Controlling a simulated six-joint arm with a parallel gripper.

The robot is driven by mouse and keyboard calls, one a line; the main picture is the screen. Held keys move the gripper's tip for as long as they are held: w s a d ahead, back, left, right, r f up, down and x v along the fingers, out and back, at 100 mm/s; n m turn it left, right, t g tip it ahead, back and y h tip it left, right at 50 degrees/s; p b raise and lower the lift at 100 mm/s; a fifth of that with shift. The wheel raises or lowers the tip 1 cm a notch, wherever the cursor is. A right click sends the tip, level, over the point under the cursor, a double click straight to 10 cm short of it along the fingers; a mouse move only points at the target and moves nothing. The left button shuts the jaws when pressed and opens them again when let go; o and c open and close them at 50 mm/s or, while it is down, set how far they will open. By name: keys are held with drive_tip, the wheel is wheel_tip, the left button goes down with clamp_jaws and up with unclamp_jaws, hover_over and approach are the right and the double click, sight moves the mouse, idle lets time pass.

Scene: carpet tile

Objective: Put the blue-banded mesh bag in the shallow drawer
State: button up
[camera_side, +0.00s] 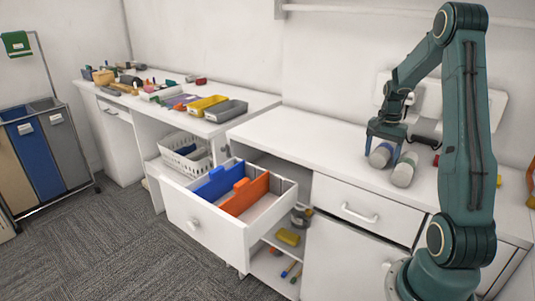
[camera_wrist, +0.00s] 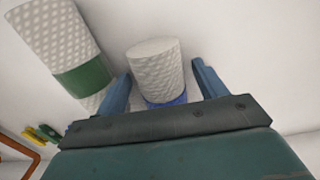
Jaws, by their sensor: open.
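The blue-banded mesh bag (camera_wrist: 156,62) is a pale, textured roll with a blue band low on it. In the wrist view it lies between the two spread fingers of my gripper (camera_wrist: 162,72), which is open. In the side view my gripper (camera_side: 384,150) is low over the counter, around the bag (camera_side: 381,155). Whether the fingers touch it I cannot tell. A second mesh bag with a green band (camera_wrist: 82,76) lies close on the left in the wrist view; it also shows in the side view (camera_side: 404,171). An open drawer (camera_side: 205,226) juts out below the counter, holding blue and orange dividers.
A closed drawer (camera_side: 345,213) is right of the open one. The white counter (camera_side: 300,140) is bare left of my gripper. Trays, including a yellow one (camera_side: 207,104), stand on the far desk. A white basket (camera_side: 184,152) sits below it. Small items lie on the lower shelf.

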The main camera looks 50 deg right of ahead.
drive_tip(key=shift+c, duration=0.4)
drive_tip(key=c, duration=1.1)
drive_tip(key=shift+o, duration=0.2)
drive_tip(key=shift+r, duration=0.1)
drive_tip(key=shift+r, duration=1.5)
drive_tip(key=shift+a+r, duration=0.2)
drive_tip(key=shift+a, duration=0.1)
drive_tip(key=a, duration=1.7)
drive_tip(key=shift+a, duration=0.2)
drive_tip(key=shift+w, duration=0.1)
